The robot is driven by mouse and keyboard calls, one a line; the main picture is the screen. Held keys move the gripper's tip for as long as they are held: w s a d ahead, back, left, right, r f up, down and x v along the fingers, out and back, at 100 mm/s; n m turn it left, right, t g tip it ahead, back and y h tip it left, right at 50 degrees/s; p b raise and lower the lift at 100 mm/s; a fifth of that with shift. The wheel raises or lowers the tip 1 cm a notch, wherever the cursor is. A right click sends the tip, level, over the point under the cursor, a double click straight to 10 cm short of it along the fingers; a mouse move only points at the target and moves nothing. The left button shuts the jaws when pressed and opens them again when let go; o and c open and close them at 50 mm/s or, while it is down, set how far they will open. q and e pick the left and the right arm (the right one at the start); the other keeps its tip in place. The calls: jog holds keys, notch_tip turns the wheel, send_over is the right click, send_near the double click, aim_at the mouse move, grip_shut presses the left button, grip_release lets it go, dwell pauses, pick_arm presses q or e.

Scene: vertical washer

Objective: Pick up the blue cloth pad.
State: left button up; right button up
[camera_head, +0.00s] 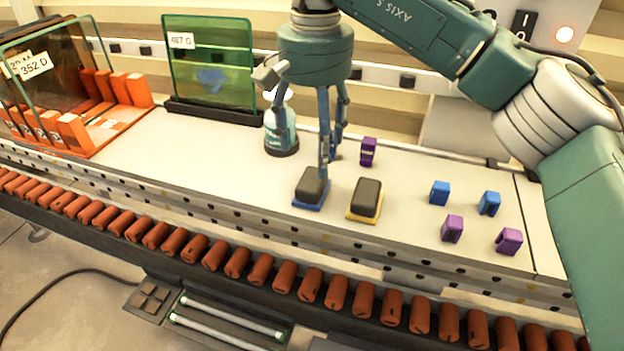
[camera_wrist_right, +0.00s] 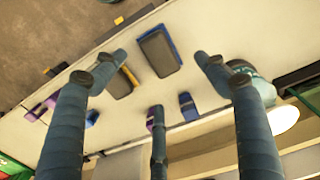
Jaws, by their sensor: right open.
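The blue cloth pad (camera_head: 310,190) is a dark block on a blue base, lying flat on the white bench top. It also shows in the right wrist view (camera_wrist_right: 158,52), between the spread fingers. My right gripper (camera_head: 331,166) is open and empty, pointing down at the pad's far side. One finger overlaps the pad in the head view; I cannot tell whether it touches. The right wrist view shows its fingers (camera_wrist_right: 160,62) wide apart, with nothing between them held. My left gripper is not in view.
A yellow-based pad (camera_head: 366,199) lies just right of the blue one. A spray bottle (camera_head: 281,130) stands behind left, close to the gripper. A purple block (camera_head: 368,152) is behind; several small blocks lie right. Rollers (camera_head: 285,284) run along the front. Glass panels (camera_head: 212,65) stand left.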

aim_at(318, 179)
jog(key=shift+f, duration=0.75)
jog(key=shift+d+f+p, duration=0.1)
jog(key=shift+f+p, duration=0.25)
jog(key=f, duration=0.1)
jog(key=f+p, duration=0.2)
jog(key=shift+s+d+f, duration=0.15)
jog(key=shift+s+f, duration=0.1)
jog(key=shift+s, duration=0.05)
jog(key=shift+f, duration=0.55)
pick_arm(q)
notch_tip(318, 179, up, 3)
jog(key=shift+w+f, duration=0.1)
pick_arm(e)
jog(key=c, duration=1.2)
